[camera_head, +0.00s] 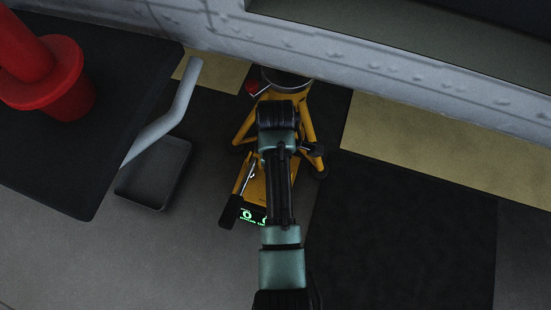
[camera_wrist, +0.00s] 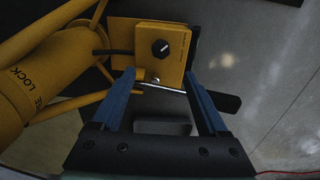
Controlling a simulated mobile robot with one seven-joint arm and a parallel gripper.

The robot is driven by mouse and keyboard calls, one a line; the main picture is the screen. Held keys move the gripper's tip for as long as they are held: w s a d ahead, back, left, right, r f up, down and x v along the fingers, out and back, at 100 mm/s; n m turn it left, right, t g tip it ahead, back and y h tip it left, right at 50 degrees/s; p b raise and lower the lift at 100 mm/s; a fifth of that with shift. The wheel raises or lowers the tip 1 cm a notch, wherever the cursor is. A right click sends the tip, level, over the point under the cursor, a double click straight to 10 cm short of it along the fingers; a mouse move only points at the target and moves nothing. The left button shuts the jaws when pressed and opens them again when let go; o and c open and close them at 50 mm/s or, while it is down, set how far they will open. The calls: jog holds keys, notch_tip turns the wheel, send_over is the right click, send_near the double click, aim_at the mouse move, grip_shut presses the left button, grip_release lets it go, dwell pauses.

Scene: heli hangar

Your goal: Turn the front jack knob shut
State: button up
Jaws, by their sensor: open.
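The front jack is a yellow tripod stand (camera_head: 246,128) on the floor, partly hidden behind my arm in the head view. In the wrist view its thick yellow cylinder (camera_wrist: 62,78) with black lettering fills the left side. The round black knob (camera_wrist: 161,47) with a white pointer mark sits on a yellow box (camera_wrist: 174,65) at the top middle. My gripper (camera_wrist: 163,78) has two blue fingers, open and apart, with nothing between them. The fingertips appear just below the knob in the picture, not around it. In the head view the knob and the fingertips are hidden.
A black-handled lever (camera_head: 229,211) and a green-lit display (camera_head: 248,215) are at the jack's near side. A dark table (camera_head: 120,130) with a red flanged part (camera_head: 60,85) stands at left. A grey tray (camera_head: 153,178) lies on the floor. Floor at right is clear.

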notch_tip(320, 180, down, 13)
jog(key=b, duration=0.9)
jog(key=shift+s+r, duration=0.15)
jog(key=shift+r, duration=0.05)
grip_shut()
